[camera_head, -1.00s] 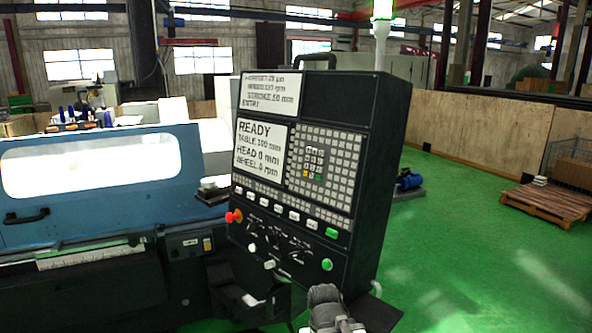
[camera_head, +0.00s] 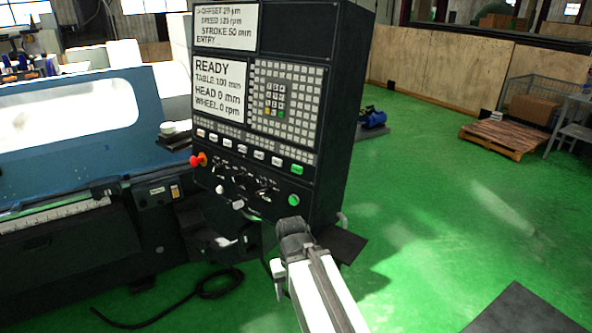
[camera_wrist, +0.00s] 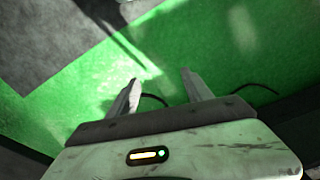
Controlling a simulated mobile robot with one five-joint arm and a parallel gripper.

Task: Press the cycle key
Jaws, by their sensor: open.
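The dark control panel (camera_head: 272,150) stands left of centre in the head view, tilted in the picture. Its lower right holds a green key (camera_head: 297,169) at the end of a row of pale keys and a round green button (camera_head: 294,200) below it. I cannot read which is the cycle key. In the wrist view my gripper (camera_wrist: 160,92) is open and empty above green floor.
A red knob (camera_head: 198,160) sticks out at the panel's left edge. The blue grinder (camera_head: 75,125) stands to the left. A black cable (camera_head: 200,290) lies on the floor. A wooden pallet (camera_head: 505,138) is at the far right. The green floor right of the panel is mostly clear.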

